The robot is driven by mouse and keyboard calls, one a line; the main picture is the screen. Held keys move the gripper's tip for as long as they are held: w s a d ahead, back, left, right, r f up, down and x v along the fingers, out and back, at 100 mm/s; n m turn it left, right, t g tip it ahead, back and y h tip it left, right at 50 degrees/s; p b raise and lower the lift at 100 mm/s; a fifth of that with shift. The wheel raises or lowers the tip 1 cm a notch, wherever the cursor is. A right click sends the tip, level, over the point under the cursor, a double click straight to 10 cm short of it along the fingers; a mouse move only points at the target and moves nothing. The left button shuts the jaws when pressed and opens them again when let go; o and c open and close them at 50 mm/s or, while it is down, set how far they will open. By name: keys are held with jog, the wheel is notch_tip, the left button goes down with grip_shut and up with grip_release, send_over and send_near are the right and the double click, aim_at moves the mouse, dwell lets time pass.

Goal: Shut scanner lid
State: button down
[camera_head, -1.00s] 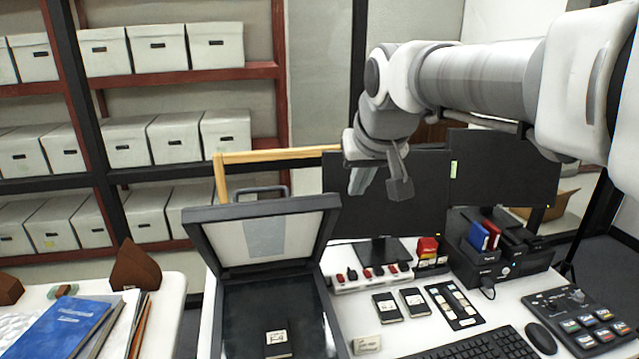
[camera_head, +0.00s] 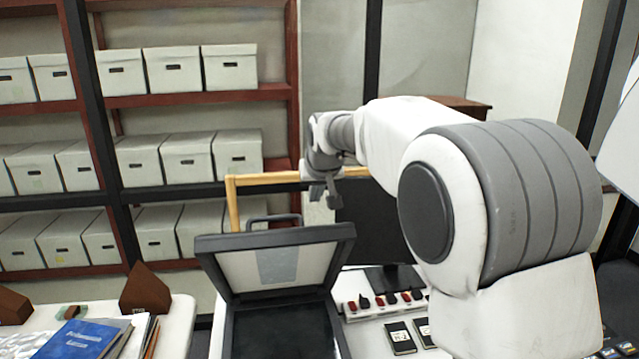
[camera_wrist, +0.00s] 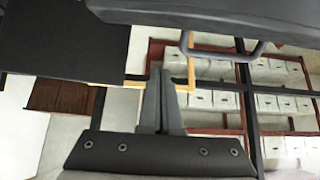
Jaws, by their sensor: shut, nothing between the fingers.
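The scanner lid (camera_head: 318,262) stands open, tilted back above the dark scanner bed (camera_head: 280,330), with its pale inner side facing me. Its grey handle (camera_head: 273,218) sticks up from the top edge. In the wrist view a large dark shape across the top looks like the lid (camera_wrist: 220,14), with the handle (camera_wrist: 222,52) beside it. My gripper (camera_head: 331,200) is just above and right of the lid's top right corner, apart from it as far as I can tell. In the wrist view my gripper (camera_wrist: 160,75) has its fingers together, with nothing between them.
A black monitor (camera_head: 372,225) stands right of the lid, partly hidden by my arm. A wooden frame (camera_head: 262,178) rises behind the scanner. Shelves of white boxes fill the back left. A side table (camera_head: 178,325) with blue books (camera_head: 85,338) stands left.

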jog(key=f, duration=0.3)
jog(key=shift+s+d, duration=0.1)
jog(key=shift+s, duration=0.2)
jog(key=shift+s+d+f, duration=0.1)
jog(key=shift+s+f, duration=0.35)
jog(key=shift+f, duration=0.2)
jog(key=shift+f+b, duration=0.2)
jog(key=shift+b, duration=0.15)
